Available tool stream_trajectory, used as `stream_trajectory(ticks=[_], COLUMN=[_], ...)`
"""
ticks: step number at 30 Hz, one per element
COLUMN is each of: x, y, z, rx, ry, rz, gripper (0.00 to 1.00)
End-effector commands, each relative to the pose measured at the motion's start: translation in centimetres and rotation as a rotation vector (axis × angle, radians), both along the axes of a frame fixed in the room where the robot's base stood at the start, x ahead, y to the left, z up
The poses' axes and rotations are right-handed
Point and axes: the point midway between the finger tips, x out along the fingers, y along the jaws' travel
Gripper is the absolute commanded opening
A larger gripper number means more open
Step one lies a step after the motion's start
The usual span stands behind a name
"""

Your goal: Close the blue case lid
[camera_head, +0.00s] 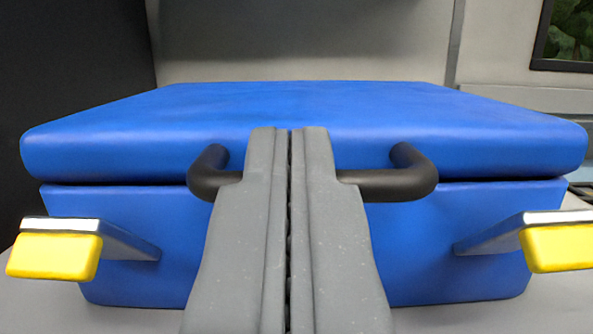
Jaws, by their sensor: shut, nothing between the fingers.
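The blue case (140,235) stands on a grey surface straight ahead. Its blue lid (300,100) lies nearly flat over the base, with a thin dark gap along the front seam, wider to the right. A black handle (412,182) sticks out from the lid's front. Two latches with yellow ends, a left one (60,256) and a right one (558,247), stick out from the front of the base. My gripper (290,132) is shut and empty. Its fingers are in front of the lid's front and hide the handle's middle; I cannot tell whether they touch it.
A grey wall or panel (300,40) rises behind the case. A dark panel (70,60) stands at the back left. A dark-framed window or screen (572,35) is at the upper right. The grey surface (45,310) is clear at the front left.

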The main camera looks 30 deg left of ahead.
Motion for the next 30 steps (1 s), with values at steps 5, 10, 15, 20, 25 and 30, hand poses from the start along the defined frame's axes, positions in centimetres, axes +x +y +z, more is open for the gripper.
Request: stream_trajectory(ticks=[5, 10, 15, 20, 25, 30], x=[-0.5, -2.3, -4.5, -6.4, -7.6, -8.2], y=[-0.3, -1.4, -2.6, -3.5, -4.2, -4.5], z=[2.8, 2.2, 0.9, -0.3, -1.0, -1.3], rx=[0.002, 0.005, 0.006, 0.006, 0.007, 0.008], ry=[-0.006, -0.008, -0.009, -0.011, -0.015, -0.016], rz=[0.0, -0.002, -0.004, -0.004, -0.004, -0.005], gripper=[0.0, 0.0, 0.0, 0.0, 0.0, 0.0])
